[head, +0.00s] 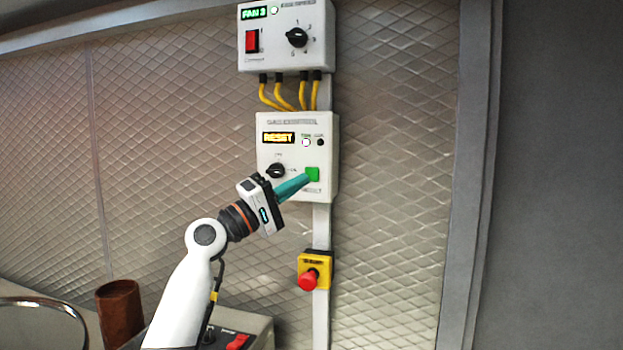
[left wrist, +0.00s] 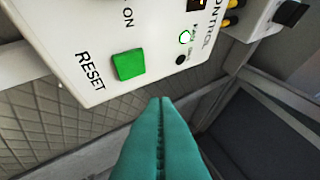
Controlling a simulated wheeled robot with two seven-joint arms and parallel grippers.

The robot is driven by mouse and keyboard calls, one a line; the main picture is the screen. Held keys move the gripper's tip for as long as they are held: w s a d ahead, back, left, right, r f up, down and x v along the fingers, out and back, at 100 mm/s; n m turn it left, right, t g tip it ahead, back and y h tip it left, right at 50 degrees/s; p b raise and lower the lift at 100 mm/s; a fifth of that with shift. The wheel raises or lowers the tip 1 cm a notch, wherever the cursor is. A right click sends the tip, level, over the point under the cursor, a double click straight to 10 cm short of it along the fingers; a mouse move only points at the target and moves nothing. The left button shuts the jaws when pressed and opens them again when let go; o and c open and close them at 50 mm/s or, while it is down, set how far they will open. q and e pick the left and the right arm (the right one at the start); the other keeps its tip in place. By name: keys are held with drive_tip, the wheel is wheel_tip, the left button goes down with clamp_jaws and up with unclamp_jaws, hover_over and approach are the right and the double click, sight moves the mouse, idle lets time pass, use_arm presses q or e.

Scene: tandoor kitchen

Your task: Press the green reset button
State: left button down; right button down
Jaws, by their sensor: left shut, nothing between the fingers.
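The green reset button (head: 312,174) is a square on the lower right of the white control box in the head view. In the left wrist view the button (left wrist: 129,64) is at upper left, beside the word RESET. My left gripper (head: 306,178) has teal fingers, shut and empty. In the head view its tips appear at the button's left edge. In the left wrist view the fingertips (left wrist: 161,100) show below and right of the button, apart from it in the picture. I cannot tell whether they touch it. My right gripper is not in view.
The control box (head: 262,190) has a lit RESET display (head: 278,138) and a black knob (head: 276,171). A fan box (head: 285,60) is above, joined by yellow cables. A red stop button (head: 308,280) on a yellow housing is below. A brown cup (head: 119,310) stands at lower left.

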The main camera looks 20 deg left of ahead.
sight(317, 172)
use_arm(q)
drive_tip(key=shift+w+b, duration=0.35)
drive_tip(key=shift+w, duration=1.2)
drive_tip(key=shift+w, duration=0.15)
idle(0.8)
drive_tip(key=shift+w+d, duration=0.1)
drive_tip(key=shift+w, duration=0.15)
drive_tip(key=shift+w+r, duration=0.1)
drive_tip(key=shift+w, duration=0.3)
idle(0.7)
drive_tip(key=shift+s, duration=0.1)
drive_tip(key=shift+s+b, duration=0.3)
drive_tip(key=shift+s, duration=0.4)
drive_tip(key=shift+s, duration=0.1)
drive_tip(key=shift+s, duration=2.4)
